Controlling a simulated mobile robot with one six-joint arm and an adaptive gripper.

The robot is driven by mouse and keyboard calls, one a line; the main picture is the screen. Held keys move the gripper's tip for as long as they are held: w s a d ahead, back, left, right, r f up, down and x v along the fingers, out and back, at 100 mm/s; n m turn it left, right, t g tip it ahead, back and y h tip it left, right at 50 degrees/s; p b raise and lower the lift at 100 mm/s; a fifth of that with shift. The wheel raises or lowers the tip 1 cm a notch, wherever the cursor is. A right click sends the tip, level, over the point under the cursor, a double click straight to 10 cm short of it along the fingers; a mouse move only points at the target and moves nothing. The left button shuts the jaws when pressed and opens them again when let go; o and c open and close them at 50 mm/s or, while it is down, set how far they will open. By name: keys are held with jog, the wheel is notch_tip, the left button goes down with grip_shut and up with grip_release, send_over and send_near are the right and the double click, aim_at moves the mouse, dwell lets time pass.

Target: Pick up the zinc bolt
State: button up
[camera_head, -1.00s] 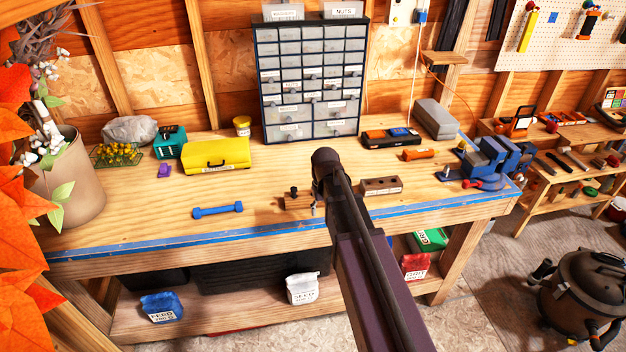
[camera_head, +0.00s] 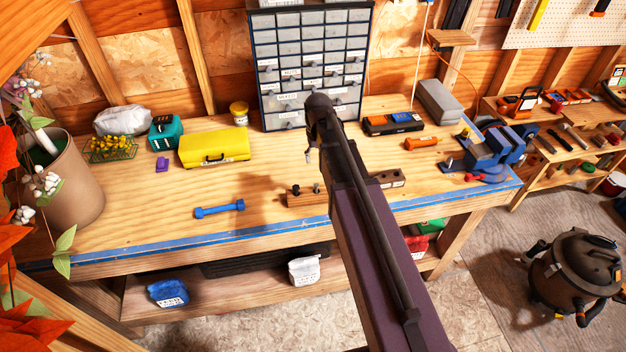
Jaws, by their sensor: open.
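A small wooden block (camera_head: 306,199) stands near the front of the workbench, left of my arm. Two small upright pieces show on it: a brownish one (camera_head: 295,189) on the left and a darker one (camera_head: 317,187) on the right. I cannot tell whether either is the zinc bolt. My gripper (camera_head: 309,155) hangs from the end of my dark arm, above and behind the block in the picture, apart from it. Only a small part of the gripper shows; my arm hides the rest. It is open, and I see nothing held in it.
A blue dumbbell-shaped piece (camera_head: 219,209) lies left of the block. Another wooden block with holes (camera_head: 388,178) is right of my arm. A yellow case (camera_head: 214,147), drawer cabinet (camera_head: 283,70) and blue vise (camera_head: 491,152) stand further back. The front left bench top is mostly clear.

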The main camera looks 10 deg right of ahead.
jog(key=shift+w+r, duration=0.15)
jog(key=shift+w, duration=0.15)
jog(key=b, duration=0.9)
send_over(317, 185)
jog(key=f, duration=0.8)
jog(key=shift+w+f, duration=0.25)
jog(key=shift+f, duration=0.1)
jog(key=shift+s+a+f+b, duration=0.1)
jog(key=shift+s+f+b, duration=0.05)
jog(key=shift+f+b, duration=2.35)
grip_shut()
